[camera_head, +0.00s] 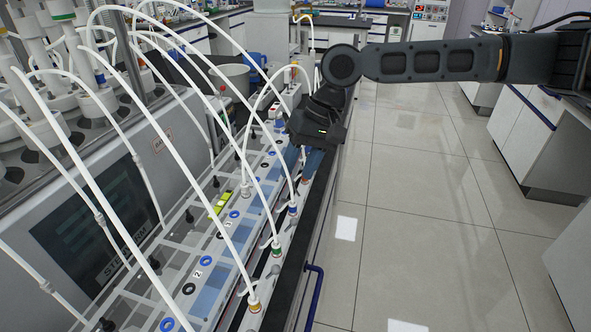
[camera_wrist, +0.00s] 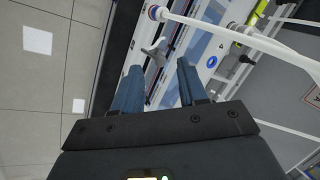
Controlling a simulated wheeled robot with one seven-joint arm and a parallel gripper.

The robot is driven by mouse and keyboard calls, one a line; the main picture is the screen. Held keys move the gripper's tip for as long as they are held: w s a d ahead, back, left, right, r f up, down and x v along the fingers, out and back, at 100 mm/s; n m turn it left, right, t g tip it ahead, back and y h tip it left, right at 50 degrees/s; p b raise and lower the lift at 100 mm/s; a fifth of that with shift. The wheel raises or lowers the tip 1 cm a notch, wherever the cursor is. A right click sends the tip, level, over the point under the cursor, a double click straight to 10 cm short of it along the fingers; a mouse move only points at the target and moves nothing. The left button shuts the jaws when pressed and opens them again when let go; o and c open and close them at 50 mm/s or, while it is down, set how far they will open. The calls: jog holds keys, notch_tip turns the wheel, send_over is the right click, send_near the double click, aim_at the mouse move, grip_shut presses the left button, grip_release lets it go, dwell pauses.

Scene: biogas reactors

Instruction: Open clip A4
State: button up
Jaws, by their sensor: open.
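In the wrist view a small grey winged clip (camera_wrist: 154,52) stands on the pale rail of the reactor rack, just beyond and between my fingertips. I cannot read a label that marks it as A4. My gripper (camera_wrist: 158,68), with two blue fingers, is open, and nothing is held between them. In the head view my gripper (camera_head: 303,164) reaches down over the far part of the rack's right edge. The clip under it is mostly hidden there by the fingers and the wrist.
White tubes (camera_head: 262,178) arch over the rack close to my gripper's left. A yellow-green part (camera_head: 221,203) sits on the rack, and a grey machine with a screen (camera_head: 95,215) stands at left. Tiled floor (camera_head: 425,205) to the right is clear.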

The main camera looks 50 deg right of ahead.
jog(key=shift+x, duration=0.95)
grip_shut()
